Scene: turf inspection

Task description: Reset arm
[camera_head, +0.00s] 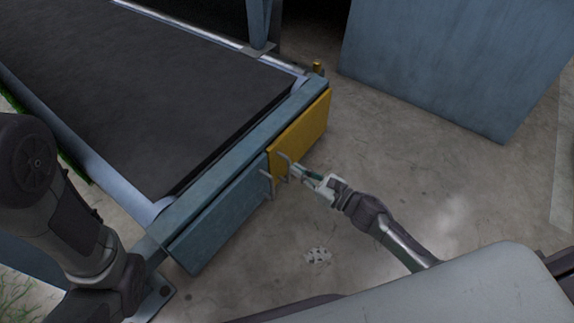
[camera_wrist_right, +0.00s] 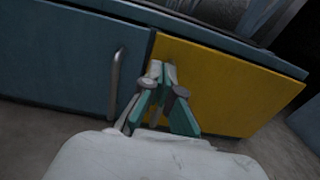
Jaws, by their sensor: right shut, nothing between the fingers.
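My right gripper (camera_head: 293,170) is in front of the yellow panel (camera_head: 304,132) at the end of the conveyor. Its fingers are together with nothing between them. In the right wrist view the closed fingertips (camera_wrist_right: 163,74) overlap the left part of the yellow panel (camera_wrist_right: 225,88), near the seam with the blue panel (camera_wrist_right: 60,60). I cannot tell whether they touch it. The blue panel's handle (camera_wrist_right: 116,80) stands just left of the fingers. My left arm shows at the left of the head view, but its gripper does not.
The conveyor's dark belt (camera_head: 150,90) runs to the upper left above the panels. A large blue-grey panel (camera_head: 450,60) stands at the upper right. The concrete floor (camera_head: 420,160) right of the gripper is open. A small white speckled patch (camera_head: 318,256) shows on the floor.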

